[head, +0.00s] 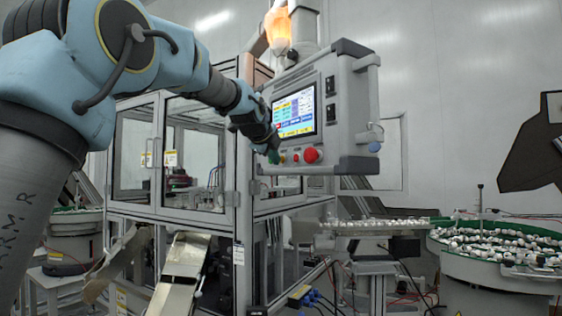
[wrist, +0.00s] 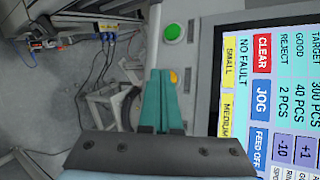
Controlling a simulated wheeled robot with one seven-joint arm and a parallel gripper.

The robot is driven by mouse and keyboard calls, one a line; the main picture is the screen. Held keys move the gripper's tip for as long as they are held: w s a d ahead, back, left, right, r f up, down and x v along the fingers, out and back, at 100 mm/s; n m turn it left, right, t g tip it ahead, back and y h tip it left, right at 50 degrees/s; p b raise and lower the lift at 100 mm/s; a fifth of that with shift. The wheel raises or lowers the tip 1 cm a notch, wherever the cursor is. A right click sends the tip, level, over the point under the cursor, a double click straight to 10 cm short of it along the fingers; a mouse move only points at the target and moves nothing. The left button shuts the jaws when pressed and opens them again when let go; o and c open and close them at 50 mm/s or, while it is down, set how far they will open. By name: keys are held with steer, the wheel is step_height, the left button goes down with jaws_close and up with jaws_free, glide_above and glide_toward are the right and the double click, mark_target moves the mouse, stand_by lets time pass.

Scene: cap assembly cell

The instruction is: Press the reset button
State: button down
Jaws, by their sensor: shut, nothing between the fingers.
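The control panel (head: 345,105) hangs at the upper middle of the head view, with a lit touch screen (head: 294,110) and a row of buttons below it. A large red button (head: 311,155) is at the right of the row. In the wrist view a green button (wrist: 174,33) lies beyond my fingertips, and a yellow button (wrist: 173,77) is just right of them, partly hidden by a finger. No label marks either as the reset button. My gripper (wrist: 160,73) has teal fingers, shut and empty, in front of the panel's lower left. Contact with a button cannot be told.
A glass-doored machine cabinet (head: 180,160) stands behind and below my arm. A lit orange beacon (head: 278,30) is above the panel. A round green-rimmed feeder (head: 500,250) full of small parts is at the right. Cables run along the floor (head: 320,300).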

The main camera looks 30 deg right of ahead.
steer(key=shift+a, duration=0.35)
steer(key=a+b, duration=0.4)
steer(key=a, duration=0.2)
steer(key=shift+s+b, duration=0.15)
steer(key=shift+b, duration=0.25)
stand_by(0.7)
